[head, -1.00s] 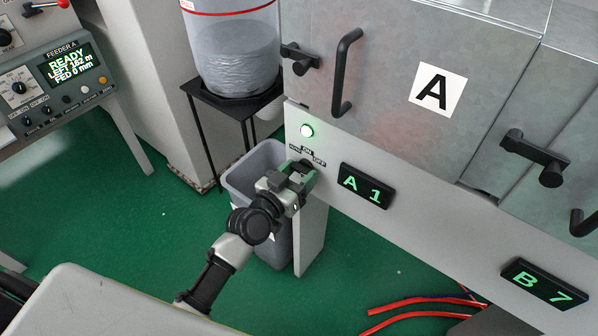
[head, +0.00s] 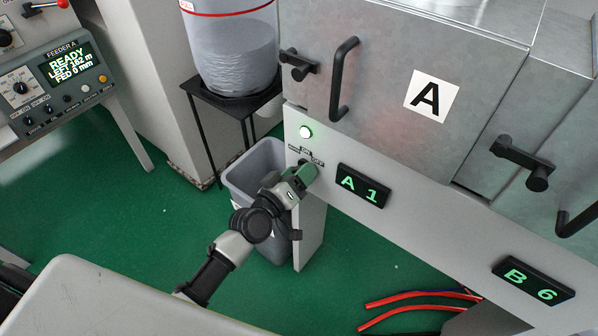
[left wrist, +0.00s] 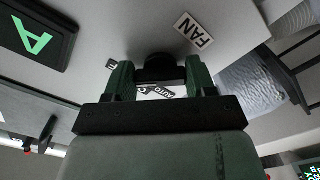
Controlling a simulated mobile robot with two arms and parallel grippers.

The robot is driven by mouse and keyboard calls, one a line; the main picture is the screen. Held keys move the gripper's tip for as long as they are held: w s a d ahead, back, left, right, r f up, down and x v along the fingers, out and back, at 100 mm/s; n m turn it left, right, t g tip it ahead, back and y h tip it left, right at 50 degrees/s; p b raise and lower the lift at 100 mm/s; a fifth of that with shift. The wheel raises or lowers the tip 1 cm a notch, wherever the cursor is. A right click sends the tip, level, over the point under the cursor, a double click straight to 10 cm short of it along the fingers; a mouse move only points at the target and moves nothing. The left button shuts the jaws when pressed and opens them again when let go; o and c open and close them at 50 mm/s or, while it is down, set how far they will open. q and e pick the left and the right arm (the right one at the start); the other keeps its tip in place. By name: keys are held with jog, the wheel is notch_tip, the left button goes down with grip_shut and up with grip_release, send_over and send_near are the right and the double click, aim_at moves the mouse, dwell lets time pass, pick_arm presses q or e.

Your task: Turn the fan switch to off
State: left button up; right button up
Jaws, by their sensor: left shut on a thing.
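The fan switch is a dark round knob (left wrist: 160,68) on the grey front panel, below a FAN label (left wrist: 195,33) in the left wrist view. My left gripper (head: 304,173) is at the panel in the head view, with its green fingers on either side of the knob, shut on it. Its hand hides most of the switch in the head view. Which mark the knob points to cannot be made out. A lamp (head: 305,132) above the switch is lit, whitish green. My right gripper is not in view.
A display reading A 1 (head: 363,186) sits just right of the switch. A door handle (head: 343,79) and latch (head: 298,65) stick out above. A grey bin (head: 240,178) stands below, behind my arm. Red hoses (head: 415,298) lie on the green floor.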

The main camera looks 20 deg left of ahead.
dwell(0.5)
pick_arm(q)
jog(key=o, duration=0.9)
jog(key=shift+s, duration=0.1)
jog(key=v, duration=1)
jog(key=shift+s+a+r+b, duration=0.1)
jog(key=shift+s+a+b, duration=0.05)
jog(key=shift+s+b, duration=0.2)
